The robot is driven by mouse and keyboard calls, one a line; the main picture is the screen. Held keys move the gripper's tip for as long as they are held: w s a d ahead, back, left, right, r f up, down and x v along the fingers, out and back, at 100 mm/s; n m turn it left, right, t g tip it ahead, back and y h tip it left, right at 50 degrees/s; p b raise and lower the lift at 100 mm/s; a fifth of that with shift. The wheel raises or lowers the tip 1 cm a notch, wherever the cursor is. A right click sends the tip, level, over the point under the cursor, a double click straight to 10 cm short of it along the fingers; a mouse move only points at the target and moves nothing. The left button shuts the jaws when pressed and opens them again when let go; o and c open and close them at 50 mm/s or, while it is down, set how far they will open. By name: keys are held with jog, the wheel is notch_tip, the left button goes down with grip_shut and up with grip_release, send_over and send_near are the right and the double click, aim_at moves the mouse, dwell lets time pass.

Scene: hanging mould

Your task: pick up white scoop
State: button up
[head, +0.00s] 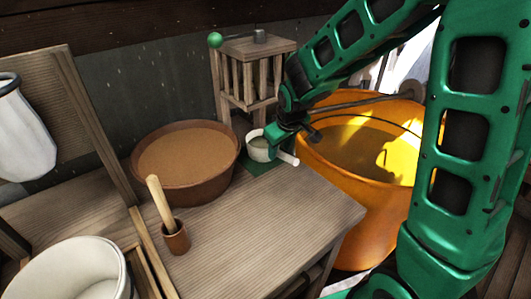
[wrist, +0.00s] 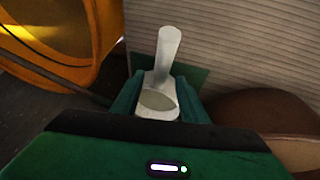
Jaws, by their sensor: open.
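The white scoop (head: 259,150) sits on a small green mat (head: 267,169) at the back edge of the wooden table, between the brown bowl and the orange vat. In the wrist view the scoop (wrist: 168,52) has its handle pointing away and its cup nearer to me. My gripper (wrist: 158,90) is open, with one green finger on each side of the scoop's cup. In the head view my gripper (head: 284,137) is right over the scoop and hides part of it. I cannot tell whether the fingers touch it.
The brown bowl (head: 183,193) with tan contents stands left of the scoop. The orange vat (head: 340,210) is close on the right. A small wooden stand (head: 226,85) rises behind. A brown cup with a wooden handle (head: 175,239) stands in front. The table's right part (head: 290,220) is clear.

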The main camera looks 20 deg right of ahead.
aim_at(280, 151)
jog(key=shift+x, duration=1.9)
jog(key=shift+s+d, duration=0.1)
jog(key=shift+s, duration=0.05)
grip_shut()
